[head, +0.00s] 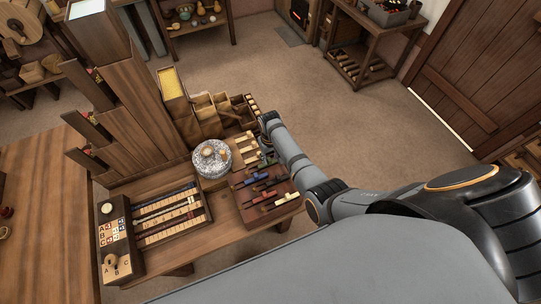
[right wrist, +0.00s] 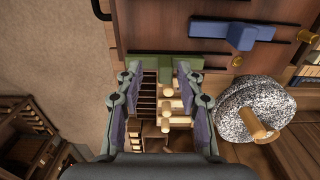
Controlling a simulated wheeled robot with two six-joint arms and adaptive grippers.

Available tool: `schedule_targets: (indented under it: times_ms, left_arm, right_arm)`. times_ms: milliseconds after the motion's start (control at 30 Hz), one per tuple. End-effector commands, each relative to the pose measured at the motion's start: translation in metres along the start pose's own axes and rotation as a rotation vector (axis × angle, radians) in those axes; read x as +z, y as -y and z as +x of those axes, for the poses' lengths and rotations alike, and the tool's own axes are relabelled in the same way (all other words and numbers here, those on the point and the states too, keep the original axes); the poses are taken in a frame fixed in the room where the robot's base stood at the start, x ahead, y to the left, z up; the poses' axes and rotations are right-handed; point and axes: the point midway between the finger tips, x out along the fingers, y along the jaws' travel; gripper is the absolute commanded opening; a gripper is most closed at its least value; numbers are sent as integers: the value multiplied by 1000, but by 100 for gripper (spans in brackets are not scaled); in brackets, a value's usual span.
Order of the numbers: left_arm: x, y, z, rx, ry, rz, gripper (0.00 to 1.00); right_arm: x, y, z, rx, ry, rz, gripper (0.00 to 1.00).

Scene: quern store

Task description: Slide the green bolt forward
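The green bolt (right wrist: 165,62) lies on the dark wooden panel (head: 249,217) in the right wrist view, just beyond my right gripper's fingertips. In the head view it is a small green strip (head: 267,162) near the panel's far end. My right gripper (right wrist: 158,72) is open, its two fingers apart on either side of a green part of the bolt. I cannot tell whether they touch it. The fingers partly hide the bolt. In the head view the gripper is small and partly hidden by my arm. My left gripper is not in view.
A blue bolt (right wrist: 221,33) lies beside the green one, with red and yellow ones further along. A speckled round quern stone (right wrist: 262,92) with a wooden handle stands close by. Pale wooden pegs (right wrist: 169,102) show below the fingers. Open floor (head: 340,125) lies beyond the bench.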

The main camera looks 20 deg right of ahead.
Motion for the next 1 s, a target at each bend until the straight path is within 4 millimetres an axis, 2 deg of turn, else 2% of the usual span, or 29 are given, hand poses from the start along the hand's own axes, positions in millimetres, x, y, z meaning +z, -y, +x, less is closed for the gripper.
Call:
schedule_targets:
  times_ms: [167, 400, 600, 733, 1000]
  left_arm:
    - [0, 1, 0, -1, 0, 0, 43]
    - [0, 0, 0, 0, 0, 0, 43]
    - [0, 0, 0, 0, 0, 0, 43]
    - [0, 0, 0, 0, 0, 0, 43]
    - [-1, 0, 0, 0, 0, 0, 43]
  right_arm:
    - [-1, 0, -21, -1, -4, 0, 38]
    - [-1, -2, -80, -1, -5, 1, 38]
    - [-1, -2, -112, -1, -3, 1, 38]
    - [0, -2, -119, -1, -1, 1, 38]
    - [0, -2, -119, -1, -1, 1, 38]
